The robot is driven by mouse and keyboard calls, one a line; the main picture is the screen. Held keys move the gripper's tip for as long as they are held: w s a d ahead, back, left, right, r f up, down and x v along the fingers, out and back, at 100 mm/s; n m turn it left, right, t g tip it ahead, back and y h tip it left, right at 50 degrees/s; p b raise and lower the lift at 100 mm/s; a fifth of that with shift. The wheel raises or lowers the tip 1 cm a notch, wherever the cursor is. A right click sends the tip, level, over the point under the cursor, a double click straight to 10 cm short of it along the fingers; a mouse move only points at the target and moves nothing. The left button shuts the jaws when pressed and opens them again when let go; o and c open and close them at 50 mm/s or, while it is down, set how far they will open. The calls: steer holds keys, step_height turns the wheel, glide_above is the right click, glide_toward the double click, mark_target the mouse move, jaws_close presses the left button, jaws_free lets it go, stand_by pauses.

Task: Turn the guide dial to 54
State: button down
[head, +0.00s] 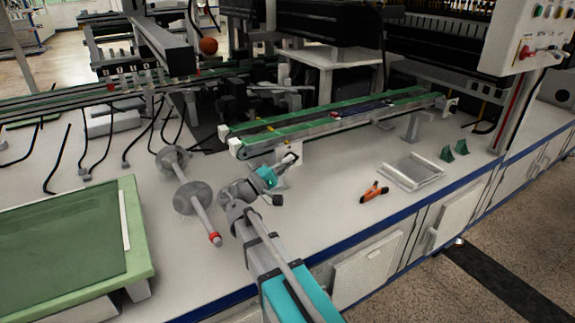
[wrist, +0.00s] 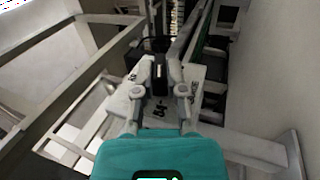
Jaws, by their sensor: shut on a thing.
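My gripper (head: 291,160) is at the near side of the green conveyor (head: 330,122), low in front of its rail. In the wrist view my gripper (wrist: 160,68) has its two fingers closed in on a small dark dial (wrist: 159,78) with a pale mark on it. A white plate (wrist: 160,110) with dark printed marks lies around and below the dial. The numbers are too small and blurred to read, so the dial's setting cannot be told. In the head view the dial is hidden by my gripper.
Orange-handled pliers (head: 374,192) and a clear tray (head: 411,170) lie to the right, with small green brackets (head: 454,151) beyond. A green-framed panel (head: 125,235) is at the left. The bench front is mostly clear.

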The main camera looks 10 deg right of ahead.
steer(key=c, duration=0.7)
jaws_free()
steer(key=shift+s, duration=0.15)
